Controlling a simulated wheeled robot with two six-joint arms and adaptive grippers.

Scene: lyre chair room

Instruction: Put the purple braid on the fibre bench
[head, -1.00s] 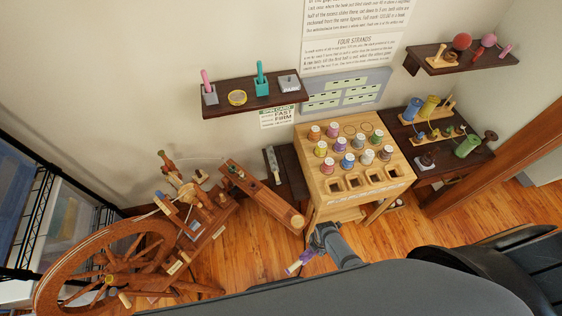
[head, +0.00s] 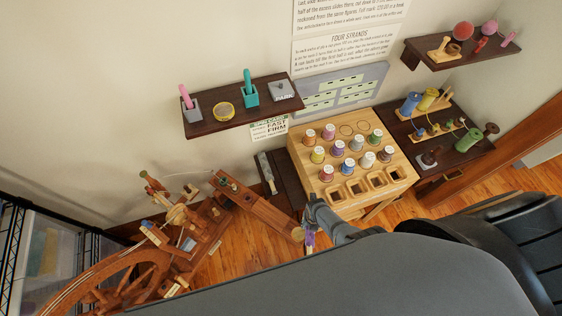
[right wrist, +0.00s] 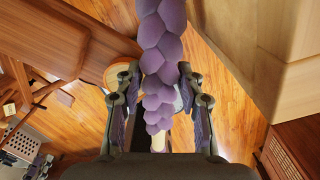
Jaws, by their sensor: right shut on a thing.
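The purple braid (head: 311,240) is held in my right gripper (head: 310,228), low in the middle of the head view. In the right wrist view the lumpy braid (right wrist: 160,45) runs between the two fingers of the gripper (right wrist: 160,85), which are shut on it. A narrow wooden bench (head: 258,209) with a rounded near end and small items at its far end lies left of the gripper; it may be the fibre bench, but I cannot tell for sure. The braid appears just right of its near end, above the floor. My left gripper is not in view.
A spinning wheel (head: 100,277) stands at the left. A pale wooden stand (head: 395,152) with several thread spools is right of the gripper. A low dark table (head: 287,178) stands behind the bench. Wall shelves (head: 215,125) hang above. Some wooden floor (head: 240,250) is open.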

